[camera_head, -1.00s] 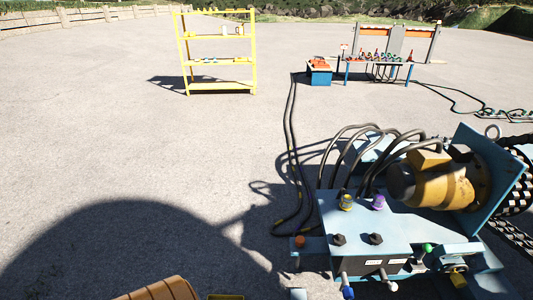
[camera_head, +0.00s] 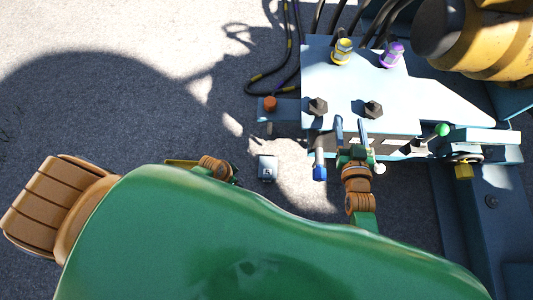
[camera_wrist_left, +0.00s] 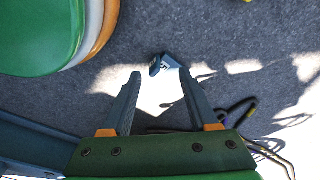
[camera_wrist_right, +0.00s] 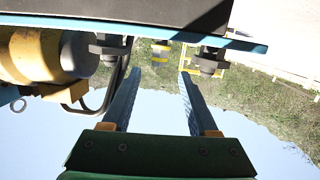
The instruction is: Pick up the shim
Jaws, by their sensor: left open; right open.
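A small grey block marked with a 5, which I take as the shim (camera_head: 268,168), lies on the asphalt left of the blue machine. In the left wrist view the shim (camera_wrist_left: 164,65) shows just past my open left fingertips (camera_wrist_left: 160,76), about in line with the gap between them. They do not hold it. In the head view my left gripper (camera_head: 233,175) is left of the shim, partly hidden. My right gripper (camera_head: 351,128) is open and empty at the machine's front edge. Its open fingers (camera_wrist_right: 159,73) also show in the right wrist view.
The blue machine (camera_head: 430,100) carries yellow (camera_head: 342,51) and purple (camera_head: 391,55) fittings, black knobs, a green-knobbed lever (camera_head: 440,130) and levers along its front. An orange-capped post (camera_head: 270,103) stands near the shim. Black hoses (camera_head: 265,80) lie behind. Ground at left is clear.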

